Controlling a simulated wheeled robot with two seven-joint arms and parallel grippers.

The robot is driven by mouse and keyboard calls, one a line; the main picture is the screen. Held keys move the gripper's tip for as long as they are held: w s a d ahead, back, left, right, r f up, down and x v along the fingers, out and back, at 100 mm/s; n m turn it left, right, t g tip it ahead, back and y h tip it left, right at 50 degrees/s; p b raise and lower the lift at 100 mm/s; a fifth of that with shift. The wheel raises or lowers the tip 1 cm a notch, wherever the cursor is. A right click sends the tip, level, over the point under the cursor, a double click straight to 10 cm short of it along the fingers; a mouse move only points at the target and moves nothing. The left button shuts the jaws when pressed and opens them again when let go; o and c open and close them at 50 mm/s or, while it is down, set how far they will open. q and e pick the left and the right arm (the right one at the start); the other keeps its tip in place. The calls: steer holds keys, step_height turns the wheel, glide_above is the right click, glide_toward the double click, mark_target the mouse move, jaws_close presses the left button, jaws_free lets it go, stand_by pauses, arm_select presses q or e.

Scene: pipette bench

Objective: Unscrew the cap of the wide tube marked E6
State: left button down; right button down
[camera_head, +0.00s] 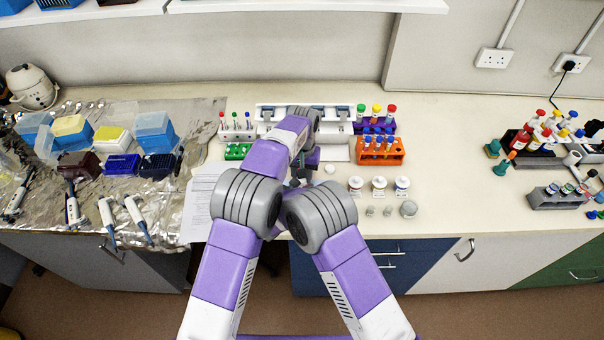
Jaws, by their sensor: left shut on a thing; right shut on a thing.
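My two arms reach in from the bottom and meet over the middle of the bench. My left gripper (312,158) and my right gripper (299,176) are close together there, partly hidden by my own wrists and links. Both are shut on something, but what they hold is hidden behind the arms. No E6 mark can be read anywhere. An orange rack (393,157) with several capped tubes stands just to the right of the grippers. A purple rack (375,129) with coloured-cap tubes stands behind it.
White-lidded jars (379,183) stand right of my arms, with small containers (408,209) in front. A green rack (237,152) and paper sheets (200,200) lie to the left. Pipettes (107,213) and tip boxes (155,129) are farther left. The bench (450,170) right of the jars is clear.

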arm_select(q)
steer(key=n, duration=0.3)
steer(key=c, duration=0.8)
jaws_free()
steer(key=shift+r, duration=0.1)
